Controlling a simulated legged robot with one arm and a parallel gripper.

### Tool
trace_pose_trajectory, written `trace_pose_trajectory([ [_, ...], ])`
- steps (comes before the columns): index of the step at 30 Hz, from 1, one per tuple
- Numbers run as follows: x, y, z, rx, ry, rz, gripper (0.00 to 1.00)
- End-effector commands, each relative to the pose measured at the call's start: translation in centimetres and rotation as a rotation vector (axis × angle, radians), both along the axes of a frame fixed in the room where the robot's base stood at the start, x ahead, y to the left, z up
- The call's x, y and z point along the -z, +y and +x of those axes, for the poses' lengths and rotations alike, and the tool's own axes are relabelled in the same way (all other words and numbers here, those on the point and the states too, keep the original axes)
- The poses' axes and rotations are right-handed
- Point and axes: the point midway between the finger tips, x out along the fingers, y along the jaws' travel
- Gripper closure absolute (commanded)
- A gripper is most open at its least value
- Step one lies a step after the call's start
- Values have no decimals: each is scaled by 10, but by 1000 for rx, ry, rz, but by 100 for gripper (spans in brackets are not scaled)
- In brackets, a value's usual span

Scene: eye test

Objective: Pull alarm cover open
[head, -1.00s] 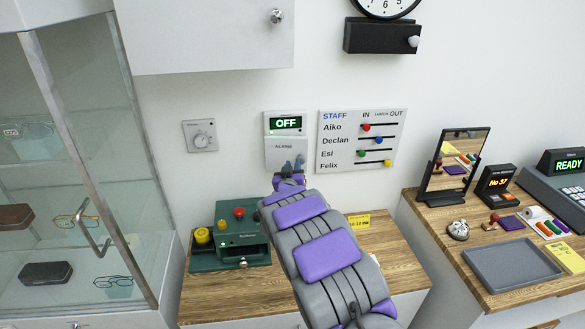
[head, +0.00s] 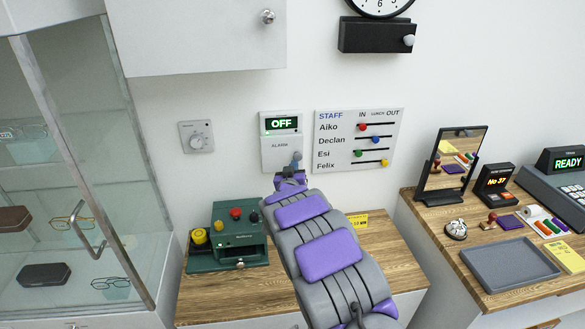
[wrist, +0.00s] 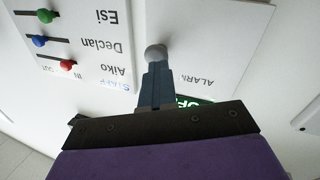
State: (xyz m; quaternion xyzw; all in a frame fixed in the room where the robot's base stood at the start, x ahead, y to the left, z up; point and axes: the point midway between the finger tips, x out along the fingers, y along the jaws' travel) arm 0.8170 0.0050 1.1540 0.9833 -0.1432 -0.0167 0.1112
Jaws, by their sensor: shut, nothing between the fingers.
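The white alarm box hangs on the wall, its display (head: 282,123) reading OFF in green. The alarm cover (head: 275,152), marked ALARM, is below the display and looks closed. It also fills the upper middle of the wrist view (wrist: 215,40), upside down. A round grey knob (wrist: 156,52) sits on the cover, small in the head view at its lower right (head: 298,155). My gripper (head: 296,164) is in front of the cover's lower right. In the wrist view its blue-grey fingers (wrist: 156,70) are shut and empty, tips right at the knob. I cannot tell if they touch it.
The staff board (head: 358,140) with sliders is close right of the alarm box. A dial (head: 196,136) is on the wall to the left. A green device (head: 226,240) stands on the wooden counter below. A wall cabinet (head: 195,35) hangs above, and a glass case (head: 75,180) stands left.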

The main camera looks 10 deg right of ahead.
Motion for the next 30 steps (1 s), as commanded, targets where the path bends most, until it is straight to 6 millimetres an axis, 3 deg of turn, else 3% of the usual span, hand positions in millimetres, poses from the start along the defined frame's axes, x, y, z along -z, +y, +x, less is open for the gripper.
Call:
trace_pose_trajectory([
  [5, 0, 3, 0, 0, 0, -2, 100],
  [24, 0, 1, 0, 0, 0, -1, 39],
  [30, 0, 4, 0, 0, 0, -3, 39],
])
